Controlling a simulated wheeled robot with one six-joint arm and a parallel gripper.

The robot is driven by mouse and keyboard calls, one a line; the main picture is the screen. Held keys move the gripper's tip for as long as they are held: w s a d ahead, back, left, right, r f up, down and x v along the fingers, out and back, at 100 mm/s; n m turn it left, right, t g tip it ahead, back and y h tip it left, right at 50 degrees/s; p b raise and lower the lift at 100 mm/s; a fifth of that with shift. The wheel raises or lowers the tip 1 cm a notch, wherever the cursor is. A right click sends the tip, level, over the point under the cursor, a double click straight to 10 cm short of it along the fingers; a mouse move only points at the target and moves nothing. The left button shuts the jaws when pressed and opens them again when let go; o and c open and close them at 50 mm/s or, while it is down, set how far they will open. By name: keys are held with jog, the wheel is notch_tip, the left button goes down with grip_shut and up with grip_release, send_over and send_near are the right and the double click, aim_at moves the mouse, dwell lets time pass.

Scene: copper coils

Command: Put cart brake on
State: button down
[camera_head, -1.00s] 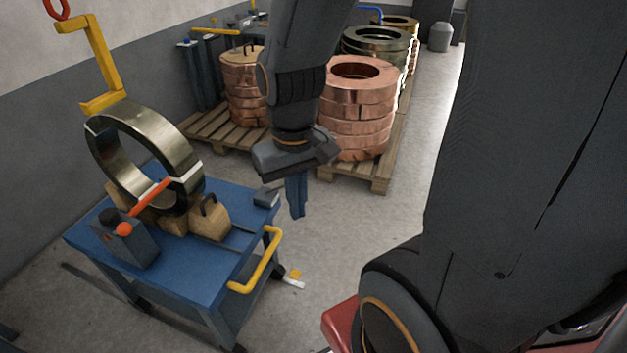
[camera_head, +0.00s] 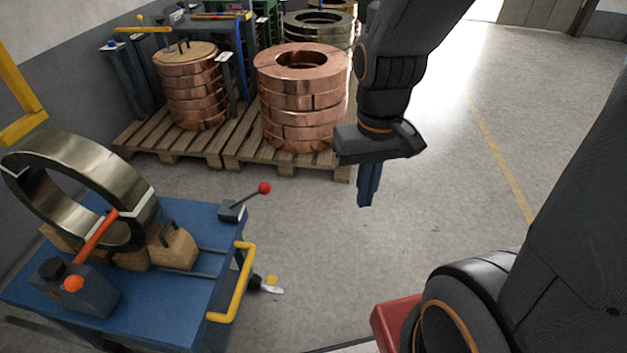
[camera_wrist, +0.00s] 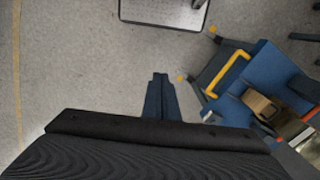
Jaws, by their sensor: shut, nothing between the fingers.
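The blue cart (camera_head: 190,290) stands at the lower left in the head view, with a yellow handle (camera_head: 238,285) on its right side. At floor level beyond the handle are a dark caster and a small yellow and pale pedal (camera_head: 272,285). A lever with a red ball (camera_head: 264,188) stands on the cart's back right corner. My gripper (camera_head: 367,203) is shut and empty, in the air right of the cart, pointing down. In the wrist view my gripper (camera_wrist: 160,76) shows left of the cart (camera_wrist: 262,70); a yellow pedal (camera_wrist: 182,78) lies just right of the fingertips.
A steel coil (camera_head: 85,175) stands upright on wooden blocks on the cart, beside an orange-handled lever (camera_head: 97,235). Copper coils (camera_head: 302,95) are stacked on a pallet (camera_head: 250,155) behind. The floor to the right is open, with a yellow line (camera_head: 500,160).

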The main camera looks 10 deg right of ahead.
jog(key=shift+d, duration=0.3)
jog(key=w+a+f+m+g+y+b, duration=0.1)
jog(key=w+a+f+m+y+b, duration=0.15)
jog(key=f+m+b, duration=0.2)
jog(key=w+a+f+m+y+b, duration=0.1)
jog(key=w+f+m+y+b, duration=0.2)
jog(key=f+m, duration=0.25)
jog(key=w+f+m+t+y+b, duration=0.2)
jog(key=w+m+b, duration=0.1)
jog(key=w+m, duration=0.2)
jog(key=w+f+m+t+y+b, duration=0.2)
jog(key=w+f+m+b, duration=0.1)
jog(key=w, duration=0.6)
jog(key=shift+w+a+f+m, duration=0.2)
jog(key=shift+w+f+m, duration=0.15)
jog(key=shift+m, duration=0.55)
jog(key=shift+y, duration=0.25)
